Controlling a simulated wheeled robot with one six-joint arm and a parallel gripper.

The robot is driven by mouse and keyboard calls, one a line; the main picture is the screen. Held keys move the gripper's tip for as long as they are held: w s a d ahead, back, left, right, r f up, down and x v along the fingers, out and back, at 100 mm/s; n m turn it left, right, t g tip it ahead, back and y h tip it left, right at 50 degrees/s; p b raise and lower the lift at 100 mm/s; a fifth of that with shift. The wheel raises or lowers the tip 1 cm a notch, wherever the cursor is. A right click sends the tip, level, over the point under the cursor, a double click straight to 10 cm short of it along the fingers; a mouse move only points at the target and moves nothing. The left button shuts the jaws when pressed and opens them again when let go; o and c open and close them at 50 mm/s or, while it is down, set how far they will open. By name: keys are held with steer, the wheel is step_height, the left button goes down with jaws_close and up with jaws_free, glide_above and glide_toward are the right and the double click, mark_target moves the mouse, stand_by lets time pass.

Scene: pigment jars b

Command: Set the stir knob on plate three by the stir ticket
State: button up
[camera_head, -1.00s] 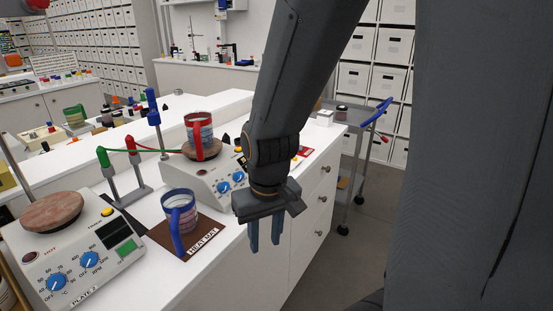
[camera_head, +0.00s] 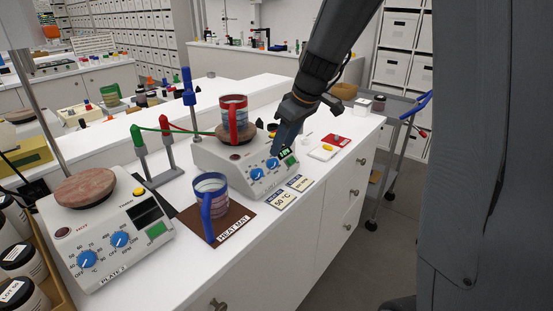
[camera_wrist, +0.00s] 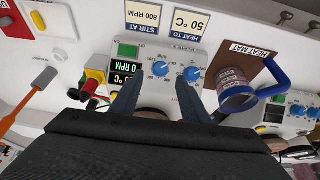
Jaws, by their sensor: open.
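Plate three (camera_head: 228,177) is the white hotplate stirrer in the middle of the bench. Its stir knob (camera_head: 272,163) is blue, right of the blue heat knob (camera_head: 257,173). In the wrist view, the stir knob (camera_wrist: 160,68) shows between and just beyond my fingertips, with the heat knob (camera_wrist: 192,73) to its right. The display (camera_wrist: 127,68) reads 0 RPM. The stir ticket (camera_wrist: 143,16) reads STIR AT 800 RPM. My gripper (camera_head: 279,150) is open and empty, above the panel by the stir knob; contact is not visible.
A red-handled jar (camera_head: 235,112) stands on plate three's top. A blue-handled mug (camera_head: 211,195) stands on the brown heat mat (camera_head: 240,218). The heat ticket (camera_head: 282,200) reads 50 °C. Plate 2 (camera_head: 105,230) is at the left. Green and red clamps stand between the plates.

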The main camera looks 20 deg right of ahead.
mark_target(275, 162)
steer(key=p+x, duration=0.1)
steer(key=x, duration=0.5)
steer(key=shift+a+f, duration=0.1)
steer(key=shift+f, duration=0.25)
steer(key=c, duration=1.1)
